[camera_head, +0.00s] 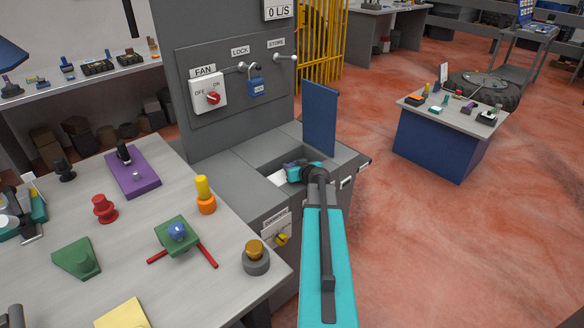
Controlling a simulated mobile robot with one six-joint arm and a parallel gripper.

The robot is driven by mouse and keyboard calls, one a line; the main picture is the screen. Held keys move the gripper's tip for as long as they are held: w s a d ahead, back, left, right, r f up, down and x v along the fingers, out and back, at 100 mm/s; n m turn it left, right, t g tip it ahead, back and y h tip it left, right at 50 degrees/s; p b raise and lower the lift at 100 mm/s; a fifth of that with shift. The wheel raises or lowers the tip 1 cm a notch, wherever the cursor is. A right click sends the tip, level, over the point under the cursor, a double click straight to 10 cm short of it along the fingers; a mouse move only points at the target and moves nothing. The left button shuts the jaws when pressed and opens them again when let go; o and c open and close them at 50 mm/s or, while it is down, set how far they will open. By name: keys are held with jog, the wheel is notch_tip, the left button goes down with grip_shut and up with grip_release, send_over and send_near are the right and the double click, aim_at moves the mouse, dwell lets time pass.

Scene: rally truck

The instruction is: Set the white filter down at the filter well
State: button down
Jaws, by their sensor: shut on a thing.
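The white filter (278,179) shows as a small pale patch at the end of my gripper (289,175). My gripper is shut on it; the fingers and part of the filter are hard to make out. The filter well (262,163) is a rectangular opening in the top of the grey cabinet, with a blue lid (320,118) standing upright at its back right. My gripper and the filter are over or inside this opening. I cannot tell whether the filter touches the bottom. My teal arm covers the front right of the opening.
A grey panel (235,65) with a fan switch, blue lock and store hook rises behind the well. A workbench (130,235) with several small parts stands at the left. A blue-sided table (430,143) stands at the right. Red floor (430,250) is clear there.

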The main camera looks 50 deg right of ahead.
jog(key=c, duration=1.4)
grip_release()
jog(key=shift+r+p, duration=0.2)
jog(key=shift+p, duration=0.1)
jog(key=shift+s+a, duration=0.1)
jog(key=shift+s, duration=0.15)
jog(key=shift+b+v, duration=0.55)
jog(key=shift+v, duration=1.05)
jog(key=v, duration=0.6)
jog(key=shift+r, duration=0.1)
jog(key=shift+p+v, duration=0.9)
jog(key=shift+s+a, duration=0.1)
jog(key=shift+s, duration=0.05)
